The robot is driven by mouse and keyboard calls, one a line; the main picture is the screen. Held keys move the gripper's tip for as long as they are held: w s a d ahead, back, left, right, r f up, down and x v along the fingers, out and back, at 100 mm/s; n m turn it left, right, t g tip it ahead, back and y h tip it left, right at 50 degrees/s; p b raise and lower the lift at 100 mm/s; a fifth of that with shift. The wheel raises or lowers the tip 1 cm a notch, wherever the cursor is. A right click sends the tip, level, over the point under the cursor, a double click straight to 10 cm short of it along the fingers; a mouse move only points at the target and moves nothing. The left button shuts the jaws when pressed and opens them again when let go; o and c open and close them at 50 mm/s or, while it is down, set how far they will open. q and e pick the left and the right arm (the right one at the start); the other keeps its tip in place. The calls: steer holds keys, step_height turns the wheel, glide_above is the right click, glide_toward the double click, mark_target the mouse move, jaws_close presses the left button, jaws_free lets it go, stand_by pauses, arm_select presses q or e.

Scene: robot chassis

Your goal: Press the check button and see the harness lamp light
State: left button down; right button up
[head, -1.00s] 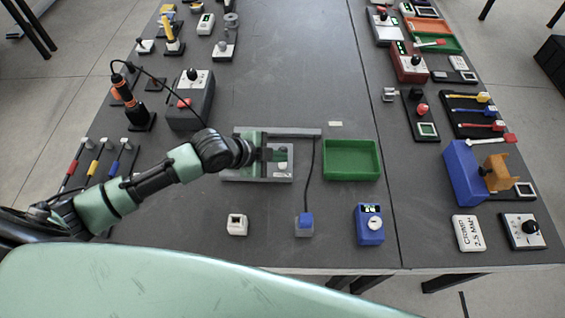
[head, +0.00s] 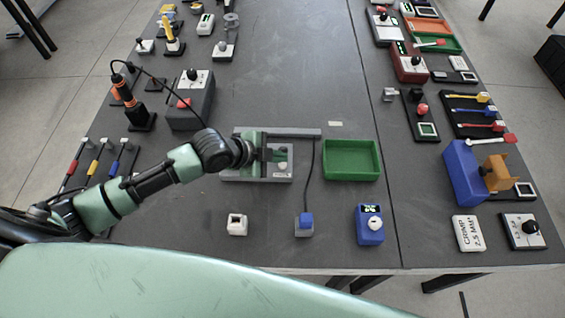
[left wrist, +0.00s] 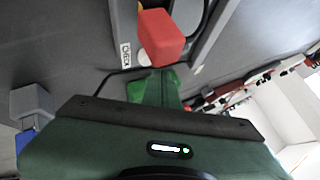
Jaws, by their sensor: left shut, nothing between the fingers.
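My left gripper (head: 268,155) is shut and empty over the grey fixture (head: 307,132), and it hides part of the fixture's panel. A pale round button (head: 283,166) shows on that panel just right of the fingers. In the left wrist view the green fingertips (left wrist: 155,88) point at the panel, near a "CHECK" label (left wrist: 123,53). A red block (left wrist: 161,36) stands beside the label. I cannot tell whether the fingers touch the button. A black cable runs to a blue plug (head: 305,219). My right gripper is not in view.
A green tray (head: 351,175) lies right of the fixture. A white block (head: 237,225) and a blue device (head: 369,224) stand in front. A grey box with a red button (head: 188,115) stands behind my left arm. The table's middle back is clear.

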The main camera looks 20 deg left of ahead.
mark_target(279, 166)
arm_select(q)
steer(key=shift+f, duration=0.15)
steer(key=shift+f, duration=0.25)
steer(key=shift+f+b, duration=0.35)
steer(key=shift+f, duration=0.15)
stand_by(0.8)
stand_by(0.4)
steer(key=shift+r+p, duration=0.9)
steer(key=shift+p, duration=0.05)
step_height(279, 166, up, 5)
steer(key=p, duration=0.5)
steer(key=shift+r, duration=0.1)
